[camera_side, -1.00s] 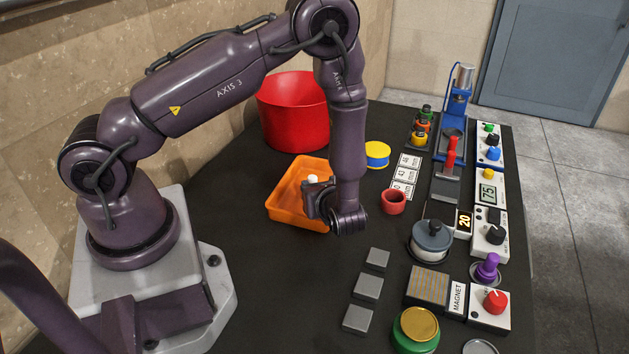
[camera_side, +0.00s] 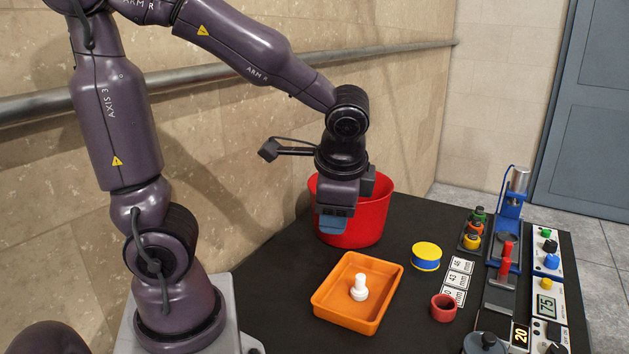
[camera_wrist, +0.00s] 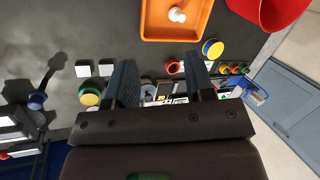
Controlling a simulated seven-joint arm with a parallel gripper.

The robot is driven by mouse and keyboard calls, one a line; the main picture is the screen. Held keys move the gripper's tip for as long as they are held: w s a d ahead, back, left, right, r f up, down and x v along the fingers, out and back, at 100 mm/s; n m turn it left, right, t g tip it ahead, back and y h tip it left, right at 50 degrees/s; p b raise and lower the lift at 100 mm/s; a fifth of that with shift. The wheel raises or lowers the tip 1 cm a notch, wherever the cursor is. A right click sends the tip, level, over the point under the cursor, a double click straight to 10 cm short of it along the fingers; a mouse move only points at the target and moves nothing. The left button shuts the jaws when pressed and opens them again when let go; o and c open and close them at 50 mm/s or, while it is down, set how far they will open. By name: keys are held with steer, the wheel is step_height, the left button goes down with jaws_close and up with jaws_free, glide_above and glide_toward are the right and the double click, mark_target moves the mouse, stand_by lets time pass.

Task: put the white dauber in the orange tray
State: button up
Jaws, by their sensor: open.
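The white dauber (camera_side: 359,288) stands inside the orange tray (camera_side: 327,300), on its floor, apart from my gripper. It also shows as a white knob in the wrist view (camera_wrist: 177,15), within the tray (camera_wrist: 150,35) at the top. My gripper (camera_side: 333,222) is raised in front of the red bucket in the side view, above and behind the tray. In the wrist view its two fingers (camera_wrist: 162,88) are spread apart with nothing held between them.
The red bucket (camera_side: 372,222) stands behind the tray. A yellow-and-blue round tin (camera_side: 426,257), a red ring (camera_side: 443,308) and number cards (camera_side: 459,270) lie to the right. The blue press (camera_side: 507,215) and control boxes (camera_side: 546,300) line the right edge.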

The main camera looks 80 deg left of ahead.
steer(key=s+d+r+n+t+h, duration=0.4)
steer(key=r+t, duration=0.1)
steer(key=r, duration=0.1)
steer(key=shift+s+r, duration=0.15)
steer(key=shift+r, duration=0.15)
